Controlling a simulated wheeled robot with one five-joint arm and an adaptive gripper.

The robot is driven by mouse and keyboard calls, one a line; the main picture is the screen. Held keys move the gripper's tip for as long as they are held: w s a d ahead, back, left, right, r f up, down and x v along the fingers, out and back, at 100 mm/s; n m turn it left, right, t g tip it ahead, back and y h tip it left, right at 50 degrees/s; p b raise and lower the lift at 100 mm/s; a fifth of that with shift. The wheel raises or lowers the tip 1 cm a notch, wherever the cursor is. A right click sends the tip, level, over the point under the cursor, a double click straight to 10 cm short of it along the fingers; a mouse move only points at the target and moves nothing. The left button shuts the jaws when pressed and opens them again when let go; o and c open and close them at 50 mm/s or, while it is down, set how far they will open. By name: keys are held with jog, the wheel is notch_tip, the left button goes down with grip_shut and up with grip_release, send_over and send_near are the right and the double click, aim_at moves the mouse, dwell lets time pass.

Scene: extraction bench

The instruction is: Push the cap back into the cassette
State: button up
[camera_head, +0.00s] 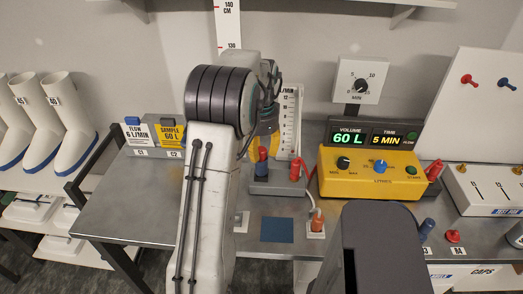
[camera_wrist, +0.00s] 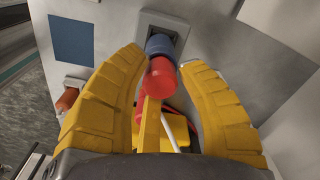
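The blue cassette (camera_wrist: 158,45) sits at a dark square socket in a grey block, at the top middle of the wrist view. A red cap (camera_wrist: 160,78) is at its near end, towards the camera. How far the cap is in cannot be told. My gripper (camera_wrist: 163,65) has its two yellow fingers apart, one on each side of the cap, with gaps showing. In the head view my gripper (camera_head: 266,140) is largely hidden behind my arm, above the grey holder (camera_head: 285,187). A blue and red piece (camera_head: 262,166) stands upright there under it.
A yellow pump box (camera_head: 372,185) with lit displays stands to the right. An orange fitting (camera_head: 317,222) with a tube and a flat blue square (camera_head: 277,230) lie in front of the holder. A white scale (camera_head: 290,115) stands behind.

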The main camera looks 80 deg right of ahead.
jog(key=shift+o, duration=1.3)
notch_tip(320, 180, up, 12)
jog(key=shift+s, duration=0.1)
dwell(0.3)
